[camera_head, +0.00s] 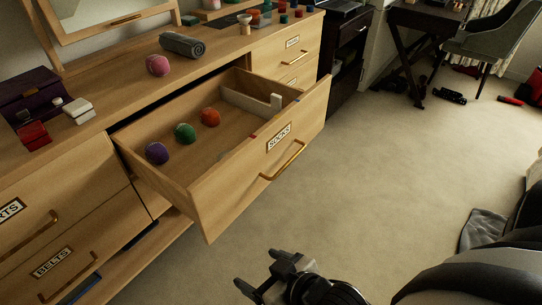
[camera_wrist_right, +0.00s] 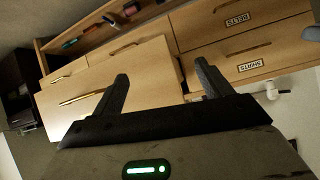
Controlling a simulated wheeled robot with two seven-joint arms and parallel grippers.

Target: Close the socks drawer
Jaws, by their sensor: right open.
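The socks drawer (camera_head: 292,160) of the wooden dresser is pulled well out in the head view. Its front has a SOCKS label (camera_head: 279,137) and a gold handle (camera_head: 284,161). In the right wrist view the gripper's fingers (camera_wrist_right: 160,73) point towards a drawer front with a gold handle (camera_wrist_right: 81,97). My left gripper is not seen.
The dresser top holds a pink ball (camera_head: 158,65), a rolled grey cloth (camera_head: 183,45) and a dark purple box (camera_head: 37,98). The belts drawer (camera_head: 68,262) is at lower left. Open carpet (camera_head: 400,170) lies right of the drawer. A grey chair (camera_head: 497,40) stands far back.

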